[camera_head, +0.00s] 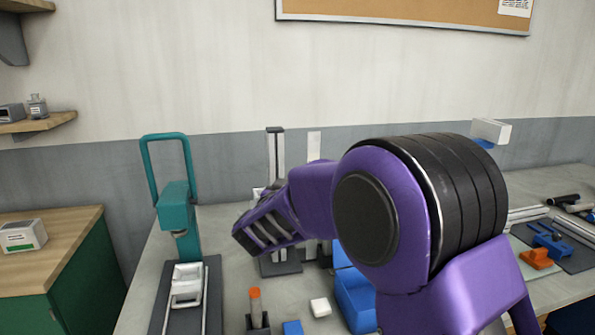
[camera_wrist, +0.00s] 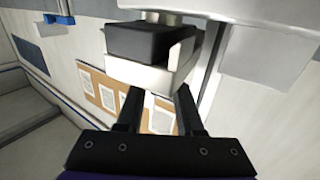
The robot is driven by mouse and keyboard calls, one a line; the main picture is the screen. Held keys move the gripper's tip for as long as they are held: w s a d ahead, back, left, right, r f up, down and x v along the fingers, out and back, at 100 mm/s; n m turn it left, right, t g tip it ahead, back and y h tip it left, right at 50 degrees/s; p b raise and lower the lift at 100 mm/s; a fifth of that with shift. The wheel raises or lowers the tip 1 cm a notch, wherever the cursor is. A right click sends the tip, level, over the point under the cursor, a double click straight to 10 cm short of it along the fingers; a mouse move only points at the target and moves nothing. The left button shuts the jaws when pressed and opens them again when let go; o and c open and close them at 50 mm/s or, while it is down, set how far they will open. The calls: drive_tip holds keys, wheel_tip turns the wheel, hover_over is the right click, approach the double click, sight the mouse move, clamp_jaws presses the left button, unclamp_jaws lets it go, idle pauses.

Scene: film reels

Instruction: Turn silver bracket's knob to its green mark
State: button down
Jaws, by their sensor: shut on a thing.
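A silver upright bracket (camera_head: 276,160) with a dark top stands on a dark base at the back of the bench, partly behind my arm. My gripper (camera_wrist: 158,92) shows in the wrist view; in the head view its fingertips are hidden by my purple arm. The two dark fingers stand apart, with their tips at a pale block with a dark face (camera_wrist: 150,42), and they are shut on it. I cannot tell whether this block is the bracket's knob. I cannot make out a green mark in either view.
A teal press-like stand (camera_head: 175,200) stands at the left of the bench. An orange-topped piece (camera_head: 255,300), a small white block (camera_head: 320,307) and a blue container (camera_head: 352,295) lie in front. Blue and orange parts (camera_head: 537,259) lie at the right.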

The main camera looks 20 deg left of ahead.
drive_tip(key=shift+a+r+m+g+h+p, duration=0.15)
drive_tip(key=shift+m+h+p, duration=0.6)
drive_tip(key=shift+h, duration=0.5)
drive_tip(key=shift+d+f+m+g+h+p, duration=0.15)
drive_tip(key=shift+m+h+p, duration=0.6)
drive_tip(key=shift+h, duration=0.5)
drive_tip(key=shift+r+m+g+h, duration=0.1)
drive_tip(key=shift+m+g+h, duration=0.3)
drive_tip(key=shift+m+h, duration=0.4)
drive_tip(key=c, duration=0.5)
unclamp_jaws()
drive_tip(key=shift+c, duration=0.2)
drive_tip(key=shift+a, duration=0.1)
drive_tip(key=v, duration=1.7)
drive_tip(key=shift+s+b, duration=0.2)
drive_tip(key=shift+b, duration=0.1)
